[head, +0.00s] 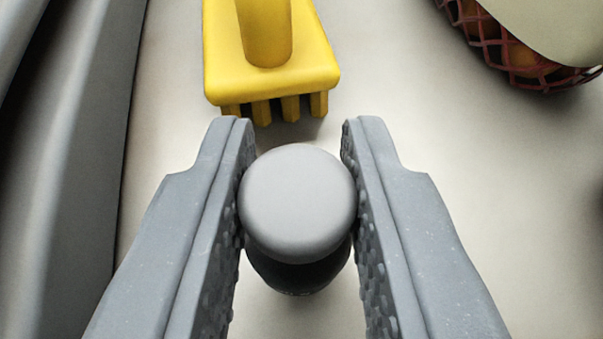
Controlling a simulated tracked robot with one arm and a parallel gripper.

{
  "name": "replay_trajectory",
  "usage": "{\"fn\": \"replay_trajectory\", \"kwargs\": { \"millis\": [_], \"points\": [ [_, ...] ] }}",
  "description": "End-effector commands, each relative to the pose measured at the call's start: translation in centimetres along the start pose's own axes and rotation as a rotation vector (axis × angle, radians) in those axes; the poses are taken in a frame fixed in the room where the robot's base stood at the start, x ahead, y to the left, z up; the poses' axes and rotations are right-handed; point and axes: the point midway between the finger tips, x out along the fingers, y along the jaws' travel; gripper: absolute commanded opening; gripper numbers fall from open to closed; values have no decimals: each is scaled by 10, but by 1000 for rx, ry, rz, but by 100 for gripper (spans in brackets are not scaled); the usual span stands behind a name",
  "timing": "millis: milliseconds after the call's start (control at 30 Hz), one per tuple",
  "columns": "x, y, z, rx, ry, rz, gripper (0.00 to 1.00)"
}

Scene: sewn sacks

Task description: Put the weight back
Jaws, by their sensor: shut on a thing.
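The weight (297,205) has a rounded grey top and a darker body beneath it. It is between the two textured fingers of my gripper (298,190), in the middle of the head view. My gripper is shut on it, with a finger against each side. The weight's lower part is mostly hidden under its top, and I cannot tell whether it touches the pale surface (400,140) below.
A yellow toothed tool (225,70) with an upright handle lies just beyond the fingertips. A red net bag (520,60) with orange contents is at the upper right. Grey folded forms (75,130) line the left side. Pale surface is bare between the tool and the net bag.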

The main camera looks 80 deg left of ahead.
Motion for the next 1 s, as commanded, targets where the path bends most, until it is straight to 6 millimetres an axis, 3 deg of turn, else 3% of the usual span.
{"fn": "replay_trajectory", "kwargs": {
  "millis": [33,67,100,133,633,1000],
  "points": [
    [0,0,0,0,0,-1,0],
    [0,0,0,1,-1,-1,31],
    [0,0,0,1,-1,-1,42],
    [0,0,1,1,-1,-1,44],
    [-2,0,-10,0,-2,-2,44],
    [-63,1,-11,1,0,1,44]
  ]
}}
